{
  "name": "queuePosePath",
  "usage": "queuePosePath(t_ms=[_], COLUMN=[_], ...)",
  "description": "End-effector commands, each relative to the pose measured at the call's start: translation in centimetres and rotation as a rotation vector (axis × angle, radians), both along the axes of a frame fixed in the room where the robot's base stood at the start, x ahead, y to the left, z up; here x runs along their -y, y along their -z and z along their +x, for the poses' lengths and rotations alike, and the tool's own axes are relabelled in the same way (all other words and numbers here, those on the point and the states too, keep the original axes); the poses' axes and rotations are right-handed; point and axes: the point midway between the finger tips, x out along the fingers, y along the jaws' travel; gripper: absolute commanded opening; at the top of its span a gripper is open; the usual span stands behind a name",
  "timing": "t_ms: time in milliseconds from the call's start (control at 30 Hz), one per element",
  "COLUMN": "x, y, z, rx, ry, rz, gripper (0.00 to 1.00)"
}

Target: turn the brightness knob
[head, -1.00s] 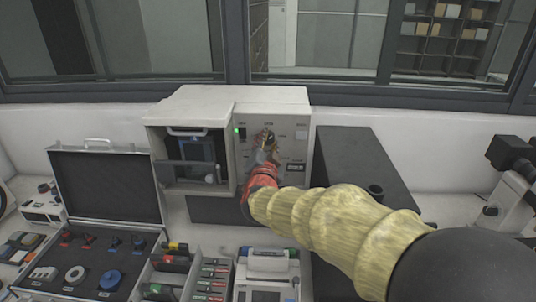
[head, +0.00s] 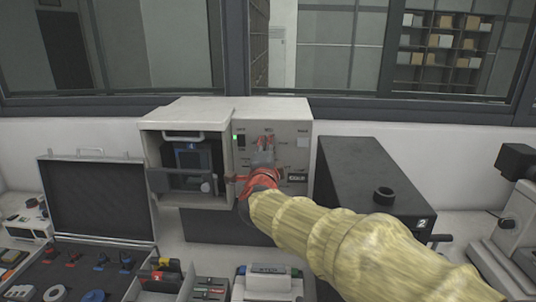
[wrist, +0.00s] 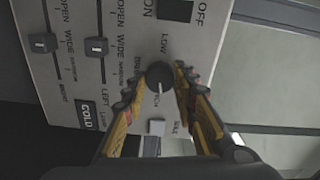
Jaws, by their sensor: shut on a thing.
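The brightness knob (wrist: 158,75) is a small dark round knob with a pale pointer line, on the light panel of the boxy machine (head: 218,107). In the wrist view, LOW and HIGH are printed beside it. My gripper (wrist: 159,76) has one fingertip on each side of the knob and is shut on it.
Two sliders (wrist: 96,46) (wrist: 43,42), a dark ON/OFF switch (wrist: 175,9) and a pale square button (wrist: 156,127) sit near the knob. A black box (head: 375,180) stands right of the machine. An open case (head: 97,200) and several small items crowd the left bench.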

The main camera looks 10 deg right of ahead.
Motion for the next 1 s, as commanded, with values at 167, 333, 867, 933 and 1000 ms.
queuePosePath(t_ms=[167, 333, 867, 933, 1000], x=[0.01, 0.02, 0.02, 0.01, 0.01], y=[0.1, 0.07, 0.05, 0.04, 0.04], z=[0.0, -0.01, 0.0, 0.01, 0.01], rx=[0.005, 0.006, 0.006, 0.006, 0.006], ry=[0.0, 0.0, 0.0, 0.0, 0.0], rz=[0.019, 0.021, 0.02, 0.02, 0.02], gripper=[0.03, 0.03, 0.46, 0.46, 0.46])
